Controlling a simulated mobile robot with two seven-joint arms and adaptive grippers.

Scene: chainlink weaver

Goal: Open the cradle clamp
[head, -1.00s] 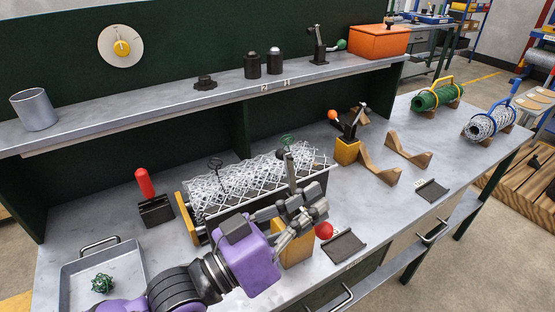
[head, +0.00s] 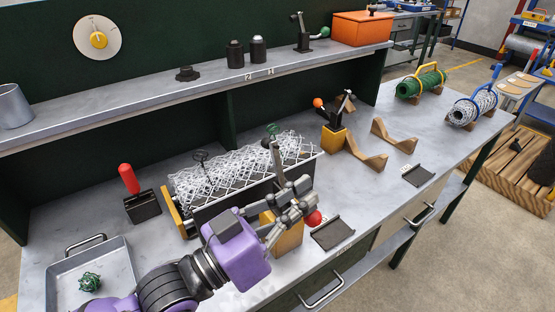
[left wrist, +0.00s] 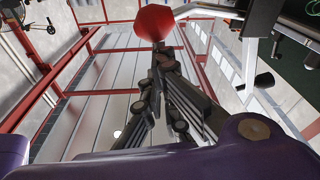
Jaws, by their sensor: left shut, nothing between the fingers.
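A clamp with a red ball knob (head: 314,217) stands on a yellow block (head: 288,238) at the front right end of the cradle (head: 235,203). The cradle holds a roll of white chain-link mesh (head: 215,178). My left gripper (head: 300,192) is shut and empty, its fingers over the yellow block and close beside the red knob. The fingers hide part of the clamp. In the left wrist view the red knob (left wrist: 155,21) shows just beyond the shut fingertips (left wrist: 164,55); contact cannot be told. A grey upright bar (head: 277,160) rises behind the fingers. My right gripper is not in view.
A red-handled tool (head: 128,180) stands left of the cradle, and a grey tray (head: 122,275) lies at the front left. An orange-knobbed clamp (head: 319,103) and wooden supports (head: 365,152) stand to the right. A dark flat plate (head: 333,232) lies right of the knob.

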